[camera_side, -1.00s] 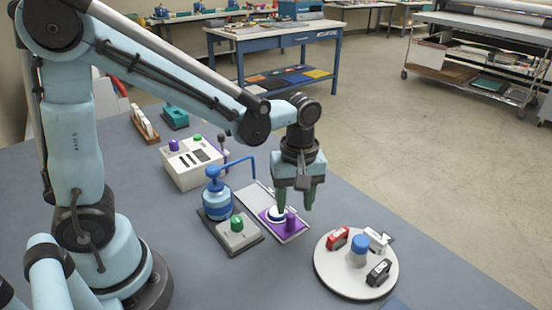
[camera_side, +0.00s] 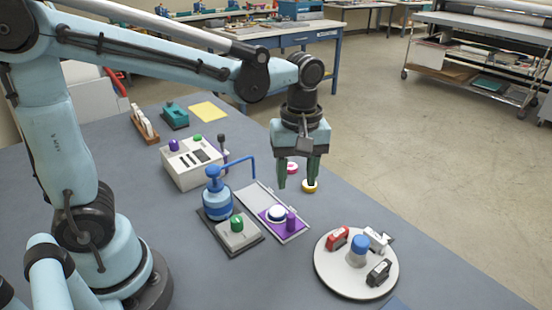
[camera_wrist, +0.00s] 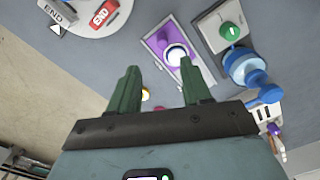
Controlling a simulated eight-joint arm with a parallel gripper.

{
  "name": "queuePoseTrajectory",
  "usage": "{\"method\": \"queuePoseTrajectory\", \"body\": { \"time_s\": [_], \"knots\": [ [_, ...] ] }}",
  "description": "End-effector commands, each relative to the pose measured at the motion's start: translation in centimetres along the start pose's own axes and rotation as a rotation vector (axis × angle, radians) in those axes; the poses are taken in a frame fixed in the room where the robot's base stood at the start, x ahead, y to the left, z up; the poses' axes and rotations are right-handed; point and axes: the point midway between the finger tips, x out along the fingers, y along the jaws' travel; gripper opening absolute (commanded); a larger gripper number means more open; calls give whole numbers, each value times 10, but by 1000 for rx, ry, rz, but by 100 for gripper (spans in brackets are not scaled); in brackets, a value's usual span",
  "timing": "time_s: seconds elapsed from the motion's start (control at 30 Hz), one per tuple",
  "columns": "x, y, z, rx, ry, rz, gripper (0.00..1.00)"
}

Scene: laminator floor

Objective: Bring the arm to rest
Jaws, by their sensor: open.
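My gripper (camera_side: 296,186) is above the far right edge of the grey table (camera_side: 190,280), pointing down, with its green fingers apart. In the wrist view my gripper (camera_wrist: 159,67) has nothing between its fingers. A small yellow-rimmed round piece (camera_side: 309,187) and a small pink one (camera_side: 292,168) appear near and behind the fingertips. The tray (camera_side: 298,234) with a purple plate (camera_side: 266,213), a white disc (camera_side: 277,211) and a purple knob (camera_side: 290,222) is below and left of my gripper, apart from it.
A blue pump-like device (camera_side: 217,200) stands beside a grey block with a green knob (camera_side: 237,224). A white control box (camera_side: 183,175) is behind. A round white turntable (camera_side: 335,280) with red and black pieces is front right. A yellow sheet (camera_side: 208,111) lies at the back.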

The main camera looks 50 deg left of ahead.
Motion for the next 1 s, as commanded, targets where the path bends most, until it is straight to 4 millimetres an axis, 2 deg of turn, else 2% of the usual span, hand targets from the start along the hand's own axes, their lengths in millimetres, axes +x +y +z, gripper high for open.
{"method": "queuePoseTrajectory", "body": {
  "time_s": [0.13, 0.27, 0.6, 0.8, 1.0],
  "knots": [
    [-4, -11, -4, 120, 27, 69, 49],
    [-9, -27, -11, 321, 97, 171, 49],
    [-8, -62, -25, 844, 411, 341, 49],
    [-6, -71, -29, 1006, 544, 353, 49],
    [-5, -72, -30, 1041, 572, 352, 49]
  ]
}}
